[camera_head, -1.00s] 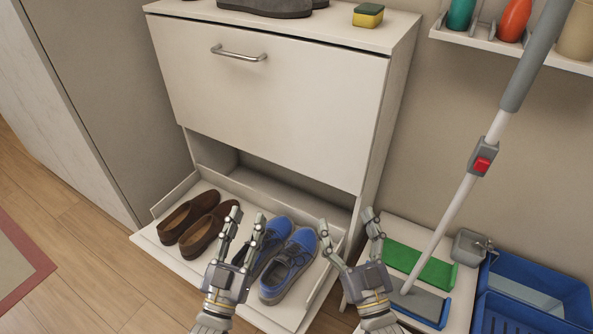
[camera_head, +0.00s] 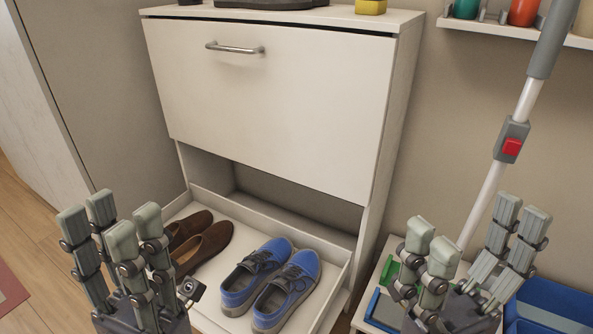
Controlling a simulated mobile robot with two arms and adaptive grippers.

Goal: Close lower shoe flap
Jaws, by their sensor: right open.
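The lower shoe flap (camera_head: 333,287) of the white shoe cabinet (camera_head: 280,110) is folded down, and its near part runs out of the picture. Brown shoes (camera_head: 202,247) and blue-grey sneakers (camera_head: 270,283) rest in it. My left gripper (camera_head: 112,225) is open and empty in front of the flap's left side, covering its left edge and part of the brown shoes. My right gripper (camera_head: 475,235) is open and empty, to the right of the flap and apart from it.
The upper flap with its metal handle (camera_head: 235,48) is shut. A mop (camera_head: 508,150) leans at the right. A blue crate (camera_head: 550,305) and a low tray with green and blue items (camera_head: 388,272) are behind my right gripper. A wall shelf (camera_head: 500,32) holds bottles.

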